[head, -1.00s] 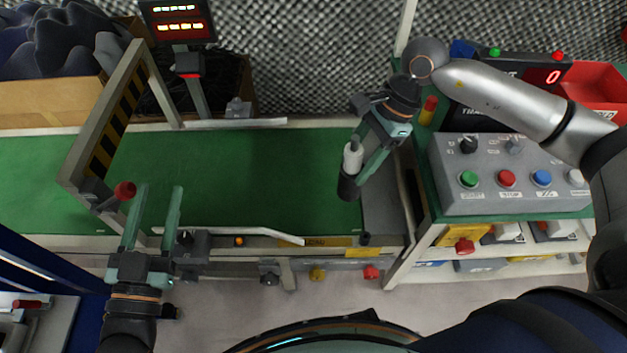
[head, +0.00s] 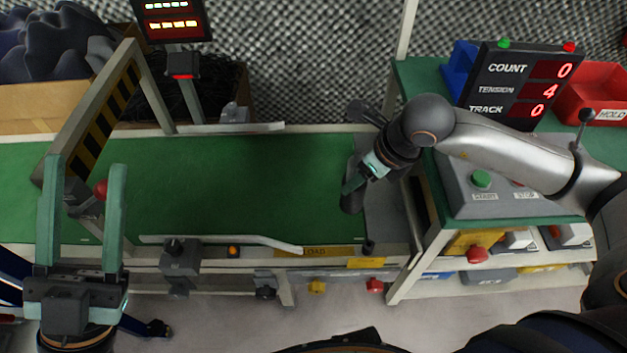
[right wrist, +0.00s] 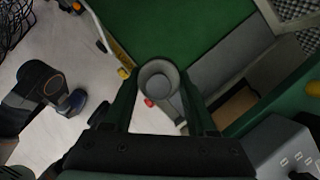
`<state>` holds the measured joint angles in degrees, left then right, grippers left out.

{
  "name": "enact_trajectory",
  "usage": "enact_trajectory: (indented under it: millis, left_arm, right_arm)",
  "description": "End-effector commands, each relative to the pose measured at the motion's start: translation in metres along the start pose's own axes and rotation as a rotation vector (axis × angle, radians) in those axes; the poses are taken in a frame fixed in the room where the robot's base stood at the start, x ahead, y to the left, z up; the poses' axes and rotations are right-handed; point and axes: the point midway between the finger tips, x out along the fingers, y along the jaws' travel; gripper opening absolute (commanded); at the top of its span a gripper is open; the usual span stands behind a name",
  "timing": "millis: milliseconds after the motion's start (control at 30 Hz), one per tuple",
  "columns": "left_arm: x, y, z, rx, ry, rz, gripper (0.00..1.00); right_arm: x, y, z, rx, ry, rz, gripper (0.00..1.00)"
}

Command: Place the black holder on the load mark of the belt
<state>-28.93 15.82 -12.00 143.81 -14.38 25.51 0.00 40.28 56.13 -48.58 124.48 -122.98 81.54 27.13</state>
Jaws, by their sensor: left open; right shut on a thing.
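The black holder (head: 350,201) is in my right gripper (head: 354,186), near the right end of the green belt (head: 230,190). In the right wrist view it shows as a grey, open-topped round cup (right wrist: 158,74) between the two fingers. My right gripper is shut on it; I cannot tell whether its base touches the belt. A yellow LOAD label (head: 328,252) is on the front rail, below and left of the holder in the head view. My left gripper (head: 85,166) is open and empty, at the belt's left front.
A striped frame (head: 105,130) spans the belt at left. A guide bar (head: 225,240) runs along the front. At right stand a button box (head: 470,195), a count display (head: 520,85) and a red bin (head: 590,95). The middle belt is clear.

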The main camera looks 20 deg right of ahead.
Motion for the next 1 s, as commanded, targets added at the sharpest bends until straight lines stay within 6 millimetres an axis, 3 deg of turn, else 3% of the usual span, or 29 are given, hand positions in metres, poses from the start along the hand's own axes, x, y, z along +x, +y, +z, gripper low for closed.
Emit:
enact_trajectory:
  millis: [400, 600, 1000]
  left_arm:
    - [-0.013, 0.008, 0.013, -0.029, -0.005, 0.002, 0.5]
    - [-0.023, 0.015, 0.023, -0.052, -0.007, 0.002, 0.5]
    - [-0.031, 0.019, 0.03, -0.074, -0.011, -0.001, 0.5]
  right_arm:
    - [0.069, -0.011, 0.065, 0.0, -0.004, 0.002, 0.0]
    - [0.115, -0.016, 0.076, 0.0, -0.001, 0.001, 0.0]
    - [0.151, -0.019, 0.08, -0.002, 0.001, 0.001, 0.0]
